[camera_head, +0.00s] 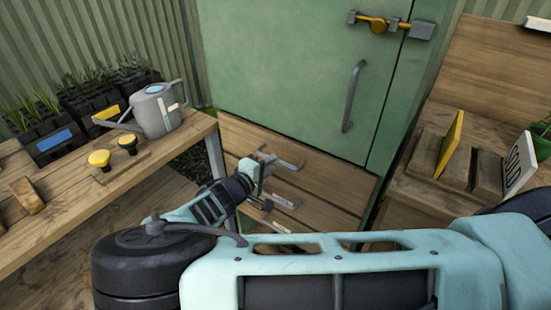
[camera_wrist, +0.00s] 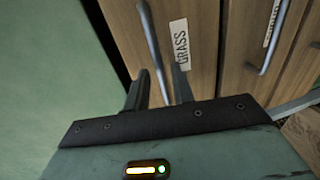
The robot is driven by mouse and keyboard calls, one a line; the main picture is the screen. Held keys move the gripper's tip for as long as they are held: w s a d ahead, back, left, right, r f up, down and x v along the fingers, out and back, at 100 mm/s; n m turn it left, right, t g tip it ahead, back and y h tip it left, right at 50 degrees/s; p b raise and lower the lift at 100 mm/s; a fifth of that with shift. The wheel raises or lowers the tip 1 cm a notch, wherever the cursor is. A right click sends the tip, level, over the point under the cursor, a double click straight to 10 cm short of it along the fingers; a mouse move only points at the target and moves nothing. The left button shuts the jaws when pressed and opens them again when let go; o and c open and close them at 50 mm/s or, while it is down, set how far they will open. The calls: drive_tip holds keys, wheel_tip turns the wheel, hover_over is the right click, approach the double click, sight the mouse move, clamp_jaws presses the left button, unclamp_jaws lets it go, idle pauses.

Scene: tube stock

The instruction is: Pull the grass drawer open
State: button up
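The grass drawer (camera_wrist: 205,50) is a wooden front with a white "GRASS" label (camera_wrist: 180,45). It is the top drawer (camera_head: 325,165) under the green cabinet door in the head view and looks closed. Its grey bar handle (camera_wrist: 149,40) runs down between my fingers in the wrist view; the handle also shows in the head view (camera_head: 284,161). My gripper (camera_wrist: 161,70) is open, one finger on each side of the handle's line. In the head view my gripper (camera_head: 264,173) is at the left end of this handle. Contact with the handle cannot be told.
More drawers with handles (camera_wrist: 272,40) and labels lie below. A green cabinet door (camera_head: 300,80) with a latch (camera_head: 378,23) stands above. A bench (camera_head: 75,220) at left holds a watering can (camera_head: 157,110) and plant trays. A wooden bench (camera_head: 430,195) stands at right.

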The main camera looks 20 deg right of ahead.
drive_tip(key=shift+x, duration=1.75)
